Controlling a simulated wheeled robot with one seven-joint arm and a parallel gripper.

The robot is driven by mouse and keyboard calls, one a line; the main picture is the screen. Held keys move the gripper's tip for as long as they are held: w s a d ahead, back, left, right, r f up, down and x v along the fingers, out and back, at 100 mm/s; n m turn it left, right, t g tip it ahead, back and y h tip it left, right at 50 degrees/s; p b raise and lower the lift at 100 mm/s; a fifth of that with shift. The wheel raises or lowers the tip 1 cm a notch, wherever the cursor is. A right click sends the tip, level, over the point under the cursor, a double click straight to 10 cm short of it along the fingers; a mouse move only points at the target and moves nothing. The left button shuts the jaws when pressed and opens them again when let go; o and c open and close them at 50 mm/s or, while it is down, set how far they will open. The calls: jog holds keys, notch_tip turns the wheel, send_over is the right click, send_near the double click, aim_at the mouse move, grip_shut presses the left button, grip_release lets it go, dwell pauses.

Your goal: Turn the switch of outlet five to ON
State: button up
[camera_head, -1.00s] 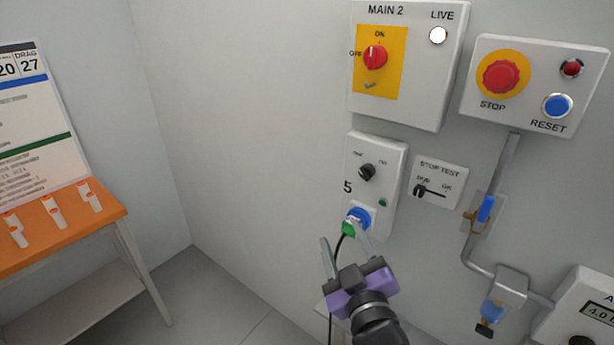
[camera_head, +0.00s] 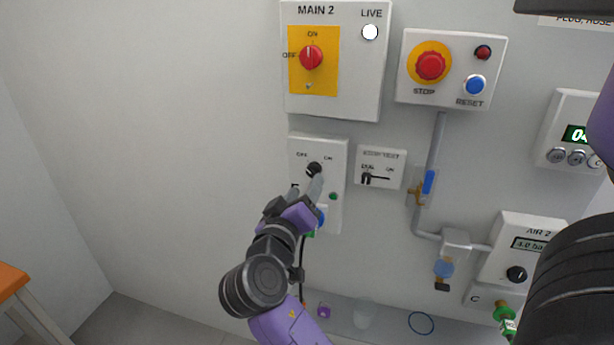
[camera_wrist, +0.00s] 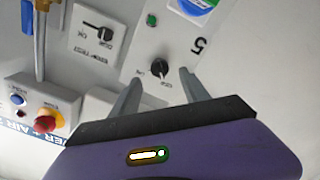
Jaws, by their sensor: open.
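The outlet five box (camera_head: 334,165) is a white panel on the wall with a small black rotary switch (camera_head: 314,169) near its top, between OFF and ON labels. The switch also shows in the wrist view (camera_wrist: 160,68), which sees the panel upside down; its pointer seems turned towards OFF. My gripper (camera_head: 307,186) is open in front of the panel, just below the switch in the head view. In the wrist view my gripper's fingertips (camera_wrist: 160,78) lie on either side of the switch; contact cannot be told. A blue socket (camera_head: 320,217) sits lower on the panel, partly hidden by my gripper.
The MAIN 2 box (camera_head: 355,85) is above, with its red switch (camera_head: 311,57) upright at ON. A STOP and RESET box (camera_head: 450,87) and a pipe with a blue-handled valve (camera_head: 429,182) lie further right. The wall left is clear.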

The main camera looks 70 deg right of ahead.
aim_at(312, 175)
jog(key=d, duration=0.2)
jog(key=d+p, duration=0.1)
jog(key=d, duration=0.2)
jog(key=shift+w+d, duration=0.2)
jog(key=shift+d, duration=0.1)
grip_shut()
